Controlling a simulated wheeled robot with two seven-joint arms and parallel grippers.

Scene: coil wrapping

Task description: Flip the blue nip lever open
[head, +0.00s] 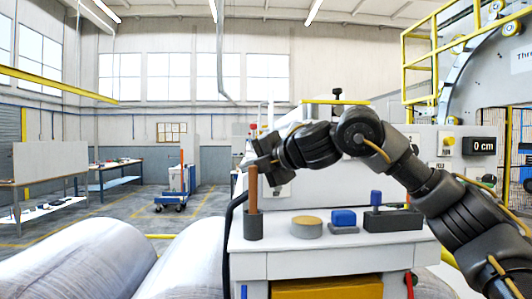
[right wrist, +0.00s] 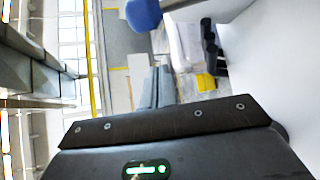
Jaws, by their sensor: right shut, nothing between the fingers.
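A rounded blue knob (right wrist: 143,14), which looks like the end of the nip lever, shows at the top edge of the right wrist view. My right gripper (head: 258,163) is at the left end of the machine's white front, above the small table. Its dark fingers (right wrist: 155,88) are together and empty. They point towards the blue knob, with a visible gap in the picture. My left gripper is not in view.
The white table (head: 300,262) holds a brown stick in a dark cup (head: 252,226), a tan roll (head: 306,228), a blue block (head: 343,217) and a dark holder (head: 393,220). Large wrapped coils (head: 75,262) lie left. A panel reads 0 cm (head: 482,146).

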